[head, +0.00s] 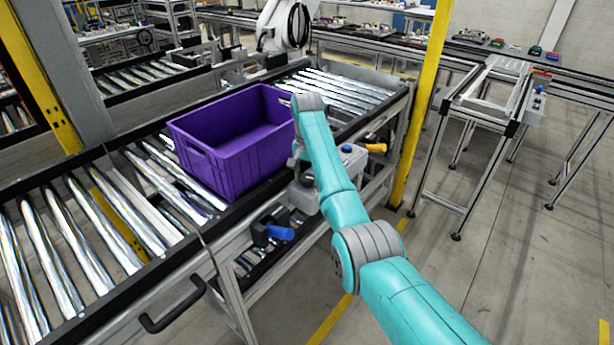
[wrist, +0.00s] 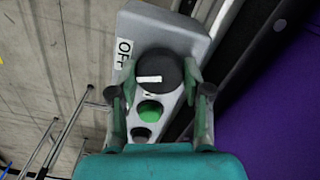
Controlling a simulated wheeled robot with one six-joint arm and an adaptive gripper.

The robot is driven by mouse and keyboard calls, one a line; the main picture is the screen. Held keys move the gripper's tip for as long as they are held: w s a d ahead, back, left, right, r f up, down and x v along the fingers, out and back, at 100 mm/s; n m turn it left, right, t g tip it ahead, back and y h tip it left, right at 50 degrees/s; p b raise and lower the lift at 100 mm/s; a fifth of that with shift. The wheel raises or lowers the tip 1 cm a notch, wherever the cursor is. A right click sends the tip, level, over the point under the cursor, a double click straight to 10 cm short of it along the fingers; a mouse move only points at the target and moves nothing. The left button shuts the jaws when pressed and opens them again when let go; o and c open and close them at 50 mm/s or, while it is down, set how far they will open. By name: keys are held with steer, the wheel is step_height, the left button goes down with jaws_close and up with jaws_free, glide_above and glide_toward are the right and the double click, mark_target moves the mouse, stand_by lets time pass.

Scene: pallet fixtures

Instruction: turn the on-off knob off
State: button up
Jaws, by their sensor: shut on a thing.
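The on-off knob (wrist: 158,72) is round and black with a white bar, on a grey control box (wrist: 185,38) in the wrist view. The bar lies nearly level across the picture. A white label (wrist: 123,53) with letters reading "OF", partly covered, is at the knob's left. My gripper (wrist: 161,76) has one finger on each side of the knob and is shut on it. A lit green button (wrist: 150,110) and a darker button (wrist: 141,133) sit below the knob, between the fingers. In the head view my arm hides the knob.
A purple crate (head: 216,165) stands on the roller conveyor (head: 95,220), close beside my gripper. A blue-ended part (head: 280,233) and an orange one (head: 376,148) stick out from the conveyor's side. A yellow post (head: 420,105) stands behind.

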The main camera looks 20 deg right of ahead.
mark_target(307, 177)
steer(key=m, duration=0.3)
steer(key=shift+m, duration=0.3)
stand_by(0.3)
steer(key=o, duration=1.2)
steer(key=shift+c, duration=0.2)
steer(key=shift+r, duration=0.1)
step_height(307, 177, up, 7)
steer(key=shift+r, duration=0.15)
